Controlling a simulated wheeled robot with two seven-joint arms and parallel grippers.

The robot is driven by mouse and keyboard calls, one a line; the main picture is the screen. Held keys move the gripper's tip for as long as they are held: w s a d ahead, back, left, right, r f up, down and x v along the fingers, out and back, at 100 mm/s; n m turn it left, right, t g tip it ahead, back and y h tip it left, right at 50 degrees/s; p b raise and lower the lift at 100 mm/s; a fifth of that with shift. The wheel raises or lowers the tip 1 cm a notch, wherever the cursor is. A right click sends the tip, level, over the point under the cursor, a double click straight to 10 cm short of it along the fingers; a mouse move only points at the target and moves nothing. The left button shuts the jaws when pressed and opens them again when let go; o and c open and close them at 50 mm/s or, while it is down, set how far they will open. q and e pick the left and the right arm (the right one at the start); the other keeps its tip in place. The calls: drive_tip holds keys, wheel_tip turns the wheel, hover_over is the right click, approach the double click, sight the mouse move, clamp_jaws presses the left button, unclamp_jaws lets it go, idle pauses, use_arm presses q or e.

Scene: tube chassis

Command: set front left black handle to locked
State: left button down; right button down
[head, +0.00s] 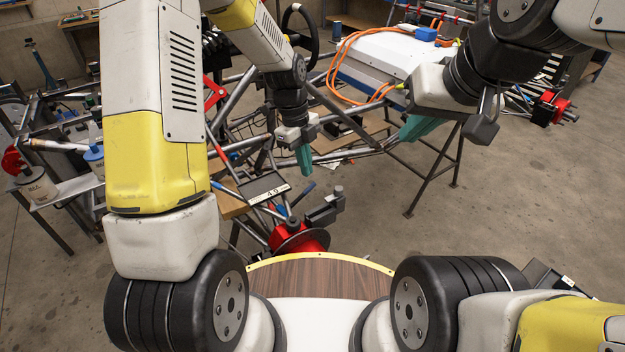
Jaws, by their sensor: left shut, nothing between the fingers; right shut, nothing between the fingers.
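The tube chassis (240,95) stands ahead of me as a frame of grey metal tubes. At its near end is a dark clamp-like part (325,210) with an upright knob, beside a red round part (300,240). I cannot tell for sure whether this is the front left black handle, or its lock state. My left gripper (304,160) is shut and empty, teal fingers pointing down, above and apart from the clamp-like part. My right gripper (420,128) is shut and empty, further right, in front of the white box.
A white box (385,55) with orange cables (342,50) sits on the chassis. A cluttered bench (60,190) stands at left.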

use_arm(q)
drive_tip(key=shift+m, duration=0.8)
drive_tip(key=f, duration=0.5)
drive_tip(key=d+f, duration=0.1)
drive_tip(key=f, duration=0.3)
drive_tip(key=d+f, duration=0.1)
drive_tip(key=f, duration=0.4)
drive_tip(key=shift+w+d+f, duration=0.1)
drive_tip(key=shift+d+f, duration=0.1)
drive_tip(key=shift+f, duration=0.1)
drive_tip(key=shift+w+f, duration=0.15)
drive_tip(key=shift+f, duration=0.45)
drive_tip(key=shift+f+g, duration=0.1)
drive_tip(key=shift+g, duration=0.2)
